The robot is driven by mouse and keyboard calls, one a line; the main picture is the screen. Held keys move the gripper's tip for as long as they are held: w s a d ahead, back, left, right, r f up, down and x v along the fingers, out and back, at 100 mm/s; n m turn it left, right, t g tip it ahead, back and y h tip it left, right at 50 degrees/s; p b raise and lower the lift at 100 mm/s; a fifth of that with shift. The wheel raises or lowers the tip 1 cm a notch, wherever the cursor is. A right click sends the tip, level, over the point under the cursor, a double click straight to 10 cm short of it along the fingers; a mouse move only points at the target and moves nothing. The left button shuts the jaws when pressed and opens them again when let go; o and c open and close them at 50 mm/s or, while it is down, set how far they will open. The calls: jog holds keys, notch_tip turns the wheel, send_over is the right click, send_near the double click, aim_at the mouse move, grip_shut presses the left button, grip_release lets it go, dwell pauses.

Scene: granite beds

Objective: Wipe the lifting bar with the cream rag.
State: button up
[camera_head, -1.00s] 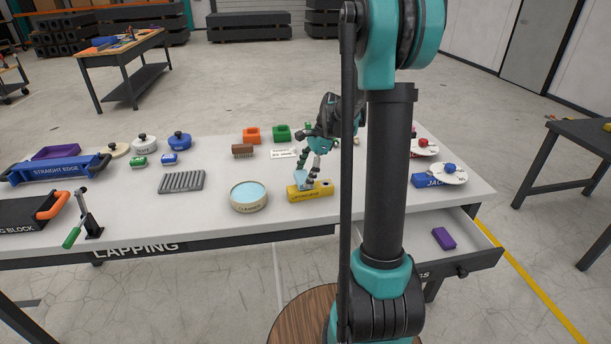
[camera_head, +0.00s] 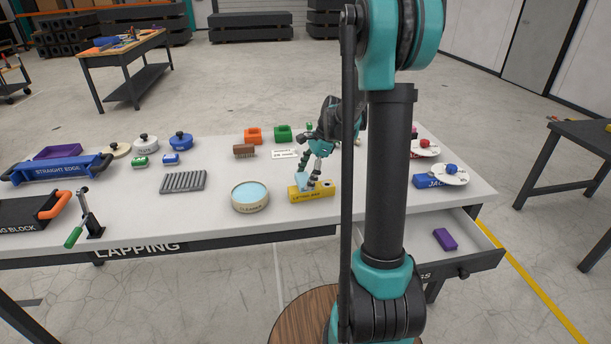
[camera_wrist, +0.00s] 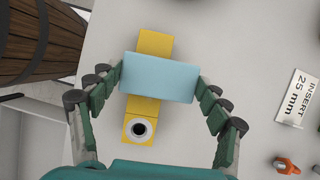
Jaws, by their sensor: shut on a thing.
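The yellow lifting bar (camera_head: 325,189) lies near the front edge of the table, with its label facing me. In the wrist view, the bar (camera_wrist: 141,107) runs up and down, with a dark round hole at its near end. A pale blue rag (camera_wrist: 158,78), not cream in these pictures, lies across the bar and hides its middle. It also shows on the bar in the head view (camera_head: 302,181). My gripper (camera_wrist: 160,84) is shut on the rag, with a finger at each end of it. The bar sticks out beyond the rag on both sides.
A round cleaner tin (camera_head: 250,205) with a pale blue top stands just left of the bar. A ribbed grey block (camera_head: 183,182) lies farther left. A white insert label (camera_wrist: 295,98) lies right of the bar. An open drawer (camera_head: 480,252) holds a purple block (camera_head: 444,239).

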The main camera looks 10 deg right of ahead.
jog(key=shift+f, duration=0.25)
jog(key=shift+s+d+r, duration=0.1)
jog(key=shift+s+d, duration=0.05)
jog(key=shift+s, duration=1.05)
jog(key=shift+w, duration=1.2)
jog(key=shift+s, duration=1.2)
jog(key=shift+w, duration=1.2)
jog(key=shift+f, duration=0.2)
jog(key=shift+r, duration=0.2)
jog(key=shift+r, duration=0.7)
